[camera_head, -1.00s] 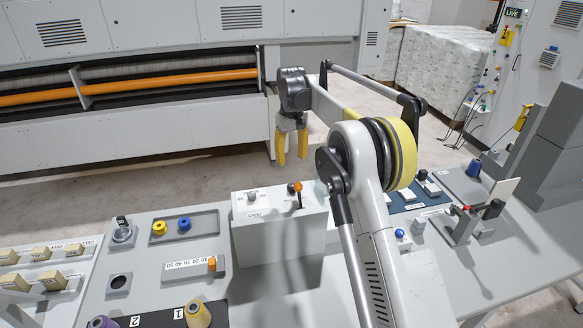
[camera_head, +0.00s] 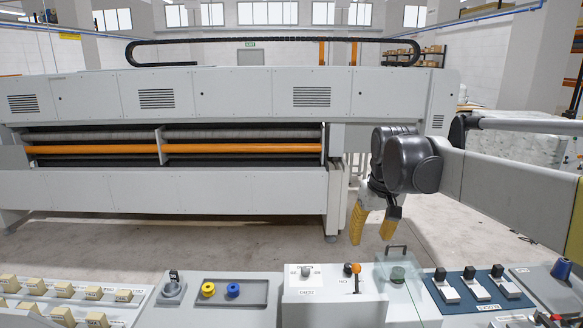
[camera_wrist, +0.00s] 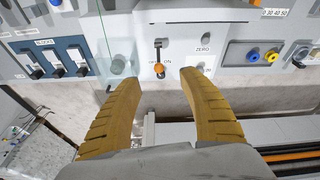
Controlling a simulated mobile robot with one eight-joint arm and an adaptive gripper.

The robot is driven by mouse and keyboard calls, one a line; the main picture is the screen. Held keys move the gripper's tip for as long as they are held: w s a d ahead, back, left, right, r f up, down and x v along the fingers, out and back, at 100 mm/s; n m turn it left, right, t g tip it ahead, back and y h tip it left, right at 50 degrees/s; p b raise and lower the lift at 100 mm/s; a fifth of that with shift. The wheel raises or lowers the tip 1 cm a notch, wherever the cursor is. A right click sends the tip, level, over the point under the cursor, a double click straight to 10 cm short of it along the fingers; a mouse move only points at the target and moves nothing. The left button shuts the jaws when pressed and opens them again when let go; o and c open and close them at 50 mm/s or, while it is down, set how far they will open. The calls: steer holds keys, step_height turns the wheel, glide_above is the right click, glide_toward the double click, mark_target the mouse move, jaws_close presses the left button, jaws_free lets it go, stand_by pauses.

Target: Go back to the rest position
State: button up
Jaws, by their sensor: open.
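My gripper (camera_head: 373,224) hangs at the right of the head view, its yellow fingers pointing down beyond the far edge of the control console (camera_head: 335,312). The fingers are spread and nothing is between them. In the wrist view my gripper (camera_wrist: 152,75) shows both ridged yellow fingers apart, with the console's lever box (camera_wrist: 172,50) beyond them. The orange-knobbed lever (camera_head: 356,270) on that box is close to the fingers in the picture, and I see no contact.
A clear glass guard (camera_head: 402,285) stands right of the lever box. Beside it is a blue panel with several switches (camera_head: 475,288). A tray holds a yellow ring (camera_head: 208,289) and a blue ring (camera_head: 233,290). The large quilting machine (camera_head: 230,190) stands behind, with open floor between.

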steer(key=s+f+m+t+b, duration=0.1)
steer(key=s+f, duration=0.4)
steer(key=s, duration=0.7)
steer(key=s+f+t+b, duration=0.1)
steer(key=s+f+t, duration=0.2)
steer(key=s, duration=1)
step_height(320, 180, down, 3)
steer(key=shift+s+r+m+b, duration=0.1)
steer(key=shift+s+m+b, duration=0.15)
steer(key=shift+m+b, duration=0.15)
